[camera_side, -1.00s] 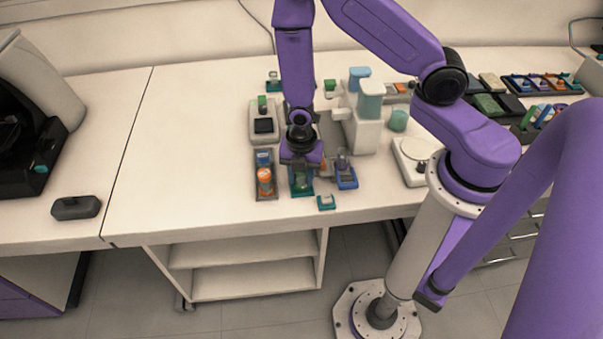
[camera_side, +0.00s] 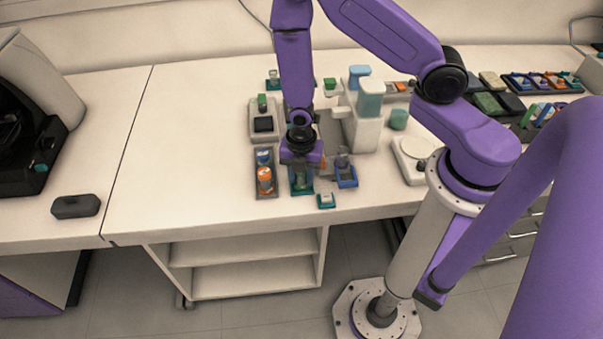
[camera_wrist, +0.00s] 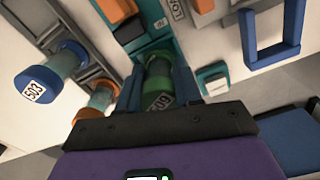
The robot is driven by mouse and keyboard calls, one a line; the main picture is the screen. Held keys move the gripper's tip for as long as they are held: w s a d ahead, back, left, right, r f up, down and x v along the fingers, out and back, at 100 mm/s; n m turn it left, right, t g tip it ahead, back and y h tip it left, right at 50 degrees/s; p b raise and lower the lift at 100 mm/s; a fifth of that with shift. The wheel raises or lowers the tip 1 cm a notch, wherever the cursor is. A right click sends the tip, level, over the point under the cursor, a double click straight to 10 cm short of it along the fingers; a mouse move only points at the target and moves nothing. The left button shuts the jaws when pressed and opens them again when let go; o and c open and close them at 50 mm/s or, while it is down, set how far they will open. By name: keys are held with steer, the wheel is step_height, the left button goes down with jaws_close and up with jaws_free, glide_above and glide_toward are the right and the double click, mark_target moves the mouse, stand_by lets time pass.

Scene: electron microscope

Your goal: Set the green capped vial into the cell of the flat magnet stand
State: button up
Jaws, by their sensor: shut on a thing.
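The green capped vial (camera_wrist: 158,92) is between the blue fingers of my gripper (camera_wrist: 157,88) in the wrist view, its numbered cap toward the camera. My gripper is shut on it. The teal flat magnet stand (camera_wrist: 147,40) lies just beyond the vial. In the side view my gripper (camera_side: 301,172) is directly above the teal stand (camera_side: 302,192), pointing down. The vial's lower end overlaps the stand in the picture. I cannot tell whether it sits in the cell, because the fingers and the vial hide it.
A grey rack (camera_side: 265,193) with a blue capped vial (camera_wrist: 35,84) and an orange capped vial (camera_wrist: 102,97) stands close at the left. A blue open holder (camera_side: 346,180) is close at the right. A small teal block (camera_side: 326,201) lies near the front edge.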

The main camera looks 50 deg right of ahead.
steer(key=o, duration=1.5)
steer(key=shift+r, duration=3.75)
steer(key=shift+a+r, duration=0.1)
steer(key=shift+r, duration=0.25)
steer(key=s+r+m, duration=0.3)
steer(key=s+r, duration=0.2)
steer(key=r, duration=0.1)
steer(key=s+d+r+m, duration=0.1)
steer(key=s+r+m, duration=0.3)
steer(key=s+r, duration=0.2)
steer(key=s+d+r+m, duration=0.1)
steer(key=s+r+m, duration=0.3)
steer(key=s+r, duration=0.2)
steer(key=shift+s+d, duration=0.2)
steer(key=shift+d, duration=0.05)
